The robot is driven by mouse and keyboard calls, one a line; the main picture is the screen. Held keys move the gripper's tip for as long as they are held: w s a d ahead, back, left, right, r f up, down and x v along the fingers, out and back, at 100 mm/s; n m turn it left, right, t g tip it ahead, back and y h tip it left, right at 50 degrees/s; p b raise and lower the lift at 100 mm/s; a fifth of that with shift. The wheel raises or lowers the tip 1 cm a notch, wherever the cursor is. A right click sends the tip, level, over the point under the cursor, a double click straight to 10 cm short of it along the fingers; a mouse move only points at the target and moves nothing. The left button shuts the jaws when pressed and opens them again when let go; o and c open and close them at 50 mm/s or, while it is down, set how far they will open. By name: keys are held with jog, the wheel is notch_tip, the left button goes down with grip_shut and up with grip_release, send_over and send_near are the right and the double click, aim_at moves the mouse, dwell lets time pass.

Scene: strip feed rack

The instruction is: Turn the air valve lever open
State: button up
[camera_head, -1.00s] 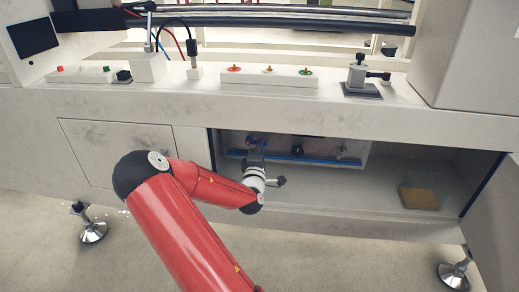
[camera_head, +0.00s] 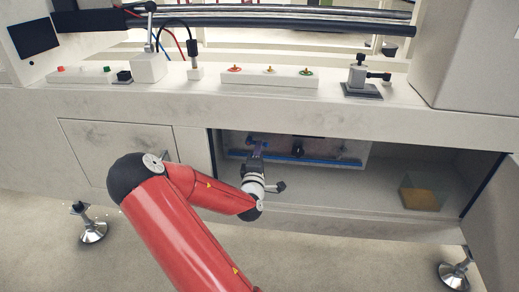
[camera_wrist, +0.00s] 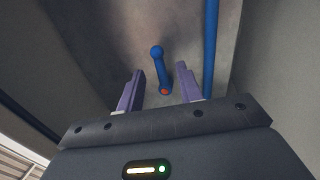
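The air valve lever (camera_wrist: 158,65) shows in the wrist view as a short blue bar with a round knob at its far end and an orange-red spot at its near end. My gripper (camera_wrist: 160,77) is open, and its two purple fingers stand on either side of the near end, with visible gaps. I cannot tell how deep the lever sits between them. In the head view my gripper (camera_head: 257,143) reaches into the open bay under the machine's deck, and its fingers hide most of the lever there.
A blue pipe (camera_wrist: 210,45) runs just right of the lever in the wrist view. In the head view, other dark fittings (camera_head: 298,150) sit on the bay's back panel to the right. A box with brown contents (camera_head: 421,197) stands at the bay's right end. The bay floor between is clear.

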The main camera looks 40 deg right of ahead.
jog(key=v, duration=0.5)
jog(key=shift+s+a+f, duration=0.1)
jog(key=shift+s+a, duration=0.1)
jog(key=shift+a, duration=0.1)
